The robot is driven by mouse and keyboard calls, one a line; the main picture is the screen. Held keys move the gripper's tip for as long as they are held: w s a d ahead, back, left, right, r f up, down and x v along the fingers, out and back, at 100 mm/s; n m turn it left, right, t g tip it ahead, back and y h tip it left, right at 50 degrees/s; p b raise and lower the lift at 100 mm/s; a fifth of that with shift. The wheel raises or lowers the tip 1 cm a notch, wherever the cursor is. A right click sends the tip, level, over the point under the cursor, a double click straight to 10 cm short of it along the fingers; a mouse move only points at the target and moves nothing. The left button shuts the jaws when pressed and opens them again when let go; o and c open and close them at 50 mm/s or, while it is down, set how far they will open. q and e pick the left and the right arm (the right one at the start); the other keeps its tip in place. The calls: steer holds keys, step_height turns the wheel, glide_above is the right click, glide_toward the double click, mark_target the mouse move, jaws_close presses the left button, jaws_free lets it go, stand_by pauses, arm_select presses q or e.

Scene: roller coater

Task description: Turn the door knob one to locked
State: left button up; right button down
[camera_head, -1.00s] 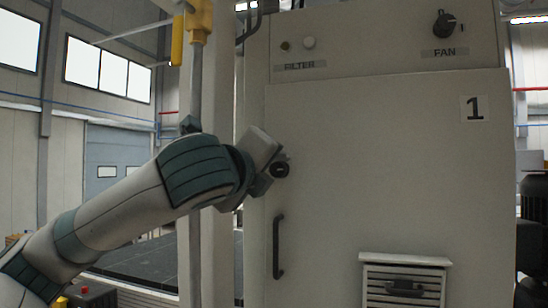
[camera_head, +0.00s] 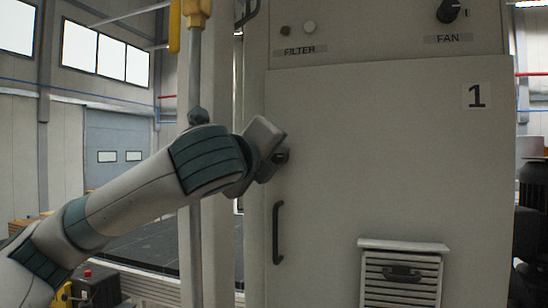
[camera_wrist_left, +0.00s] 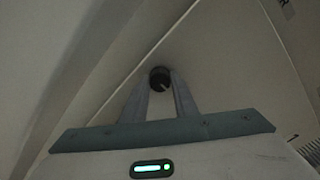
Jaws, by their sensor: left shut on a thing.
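Door knob one is a small round black knob (camera_head: 281,156) near the left edge of the cabinet door (camera_head: 380,170) marked "1". In the left wrist view the knob (camera_wrist_left: 160,78) sits between my two fingertips, with a light mark on its face. My left gripper (camera_head: 274,157) comes in from the left and is shut on the knob, partly hiding it in the head view. In the left wrist view the fingers (camera_wrist_left: 161,88) reach up to the knob from both sides. My right gripper is not in view.
A black vertical handle (camera_head: 277,232) is on the door below the knob. A vent with a small black handle (camera_head: 402,273) sits at the lower right. A fan knob (camera_head: 448,11) and filter lights (camera_head: 309,27) are above. A grey vertical pipe (camera_head: 195,80) stands left.

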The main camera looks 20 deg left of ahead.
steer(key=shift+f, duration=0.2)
arm_select(q)
steer(key=shift+f+n+b, duration=0.25)
steer(key=shift+n+b, duration=0.65)
steer(key=shift+b, duration=0.35)
steer(key=n+b, duration=1.1)
steer(key=b, duration=0.1)
steer(key=shift+f, duration=0.1)
steer(key=n+b, duration=0.2)
steer(key=n, duration=0.1)
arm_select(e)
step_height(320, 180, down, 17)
arm_select(q)
steer(key=shift+n+b, duration=0.9)
steer(key=shift+b, duration=0.1)
steer(key=shift+r, duration=0.25)
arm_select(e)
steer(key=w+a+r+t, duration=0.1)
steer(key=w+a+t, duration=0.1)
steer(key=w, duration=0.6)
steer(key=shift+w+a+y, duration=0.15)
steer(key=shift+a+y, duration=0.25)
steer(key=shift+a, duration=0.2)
arm_select(q)
steer(key=o, duration=1.1)
steer(key=shift+s, duration=0.15)
